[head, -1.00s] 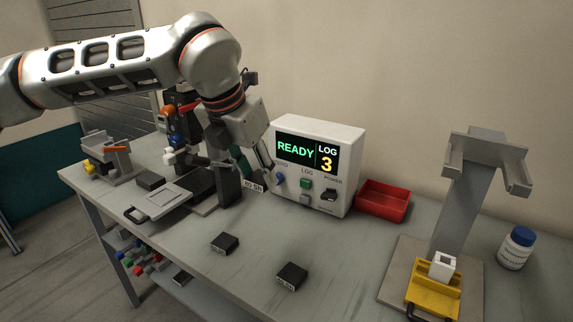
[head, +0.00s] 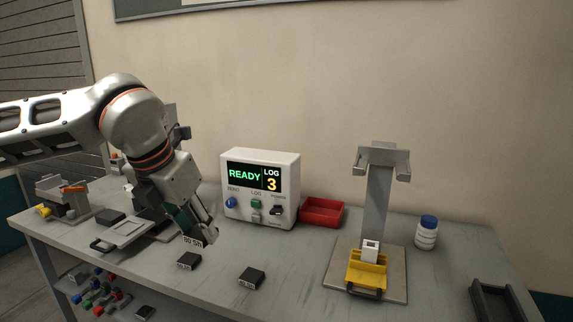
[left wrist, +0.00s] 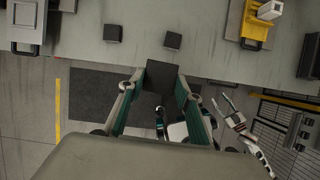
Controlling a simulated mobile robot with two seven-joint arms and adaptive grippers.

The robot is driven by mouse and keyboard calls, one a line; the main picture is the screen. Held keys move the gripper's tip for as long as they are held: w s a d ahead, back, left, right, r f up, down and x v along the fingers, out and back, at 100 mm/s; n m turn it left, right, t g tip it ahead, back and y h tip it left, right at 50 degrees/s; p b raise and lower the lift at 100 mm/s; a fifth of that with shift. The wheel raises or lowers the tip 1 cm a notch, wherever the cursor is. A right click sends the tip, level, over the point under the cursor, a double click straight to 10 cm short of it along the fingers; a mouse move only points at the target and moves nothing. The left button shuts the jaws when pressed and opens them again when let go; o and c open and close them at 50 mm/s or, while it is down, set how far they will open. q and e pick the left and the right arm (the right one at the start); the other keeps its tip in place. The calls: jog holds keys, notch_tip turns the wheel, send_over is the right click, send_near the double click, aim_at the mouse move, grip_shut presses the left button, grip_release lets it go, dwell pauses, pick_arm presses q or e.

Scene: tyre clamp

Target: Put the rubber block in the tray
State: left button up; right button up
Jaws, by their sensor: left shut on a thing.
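My left gripper (head: 203,232) points down, shut on a black rubber block (head: 193,240) with a white label that seems to read 80 Sh. It holds the block in front of the console, behind the loose blocks in the picture. A dark, shallow tray (head: 489,300) lies at the table's right end, partly cut off. It also shows at the right edge of the left wrist view (left wrist: 309,57).
Two black blocks, one (head: 189,261) and another (head: 251,278), lie on the table. A console (head: 260,190) reads READY, LOG 3. Behind are a red bin (head: 322,212) and a white bottle (head: 426,233).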

pick_arm(q)
jog(key=s+a+f+m+g, duration=0.2)
jog(key=f+m, duration=0.4)
jog(key=m, duration=0.4)
jog(key=s+a+f+m+g+y, duration=0.1)
jog(key=s+a+f+m+g, duration=0.2)
jog(key=f+m, duration=0.3)
jog(key=s+a+f+m+g, duration=0.2)
jog(key=f+m, duration=0.5)
jog(key=m, duration=0.8)
jog(key=shift+s+a+g+y+p, duration=0.25)
jog(key=shift+s+g+y+p, duration=0.15)
jog(key=shift+s+g, duration=0.65)
pick_arm(e)
jog(key=shift+w+a+r, duration=0.1)
jog(key=shift+w+r, duration=0.25)
jog(key=shift+w, duration=0.05)
pick_arm(q)
jog(key=shift+t, duration=0.25)
